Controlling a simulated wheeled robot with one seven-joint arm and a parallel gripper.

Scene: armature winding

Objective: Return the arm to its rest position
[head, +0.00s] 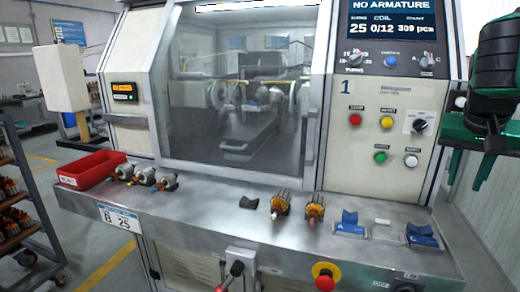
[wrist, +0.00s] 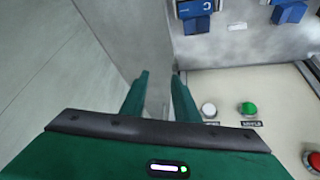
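My arm hangs at the right edge of the head view, with its green and black gripper (head: 486,150) beside the right side of the winding machine's control panel (head: 385,110). In the wrist view my gripper (wrist: 160,85) shows two green fingers standing apart with nothing between them. Behind the fingers is the grey edge of the machine. The panel's white and green buttons (wrist: 248,108) lie to the right of the fingers, and the blue blocks (wrist: 288,12) are farther up. The gripper is clear of the bench parts.
The steel bench (head: 225,205) holds two copper-wound armatures (head: 281,205), a dark block (head: 249,202), blue V-blocks (head: 349,223), several small motor-like parts (head: 145,176) and a red tray (head: 90,169). A red emergency button (head: 325,276) and a lever (head: 236,268) are at the front. A parts rack (head: 20,200) stands left.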

